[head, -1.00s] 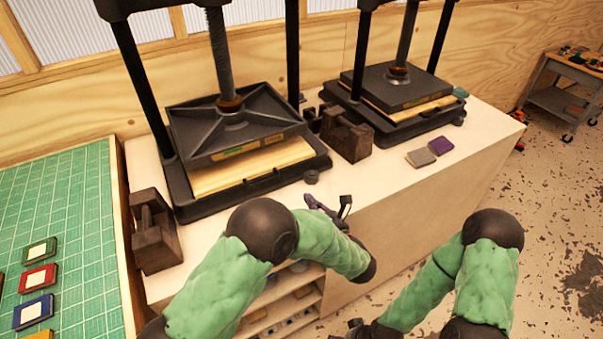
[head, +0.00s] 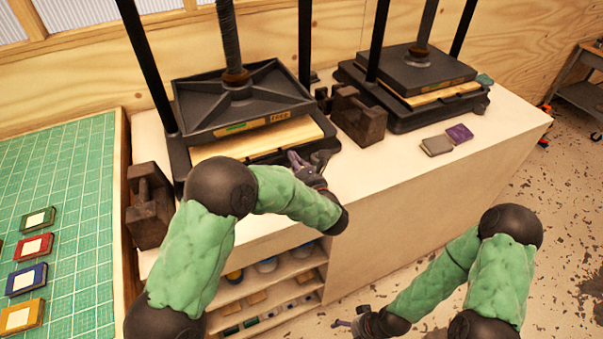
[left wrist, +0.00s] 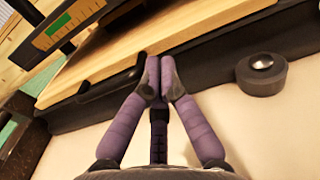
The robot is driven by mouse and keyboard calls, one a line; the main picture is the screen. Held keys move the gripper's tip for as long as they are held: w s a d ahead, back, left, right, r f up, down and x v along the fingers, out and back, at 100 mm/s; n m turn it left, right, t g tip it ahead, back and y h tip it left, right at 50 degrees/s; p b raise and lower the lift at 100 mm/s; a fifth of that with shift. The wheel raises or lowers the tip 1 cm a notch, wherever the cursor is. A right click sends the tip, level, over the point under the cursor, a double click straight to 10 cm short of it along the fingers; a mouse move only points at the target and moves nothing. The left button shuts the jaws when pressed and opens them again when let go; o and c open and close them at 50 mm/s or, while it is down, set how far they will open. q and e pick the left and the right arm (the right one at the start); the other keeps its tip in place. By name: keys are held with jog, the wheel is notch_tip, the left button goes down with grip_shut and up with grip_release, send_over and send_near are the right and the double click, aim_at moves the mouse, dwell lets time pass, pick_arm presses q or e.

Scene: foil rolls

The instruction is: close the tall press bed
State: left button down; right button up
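Two black screw presses stand on the pale bench. The left, larger-looking press (head: 182,148) has its platen (head: 245,98) raised above a wooden bed (head: 262,142) that sticks out toward me. Which press is the tall one is not marked legibly. My left gripper (head: 305,160) is at the front right of this bed. In the left wrist view its purple fingertips (left wrist: 160,72) are together beside the right end of a black bar handle (left wrist: 112,80) on the bed's front; nothing shows between them. My right gripper (head: 352,324) is low at the bottom, away from the bench, its fingers unclear.
A round dark knob (left wrist: 261,74) sits right of the fingertips. Dark blocks (head: 150,205) and (head: 358,117) flank the left press. The right press (head: 415,75) has small books (head: 437,145) before it. A green mat (head: 60,190) lies left.

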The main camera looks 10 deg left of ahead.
pick_arm(q)
jog(key=x, duration=0.2)
jog(key=shift+w+a+f+b, duration=0.1)
jog(key=shift+w+a+b, duration=0.1)
jog(key=shift+b, duration=0.15)
jog(key=shift+w, duration=0.1)
jog(key=shift+a, duration=0.1)
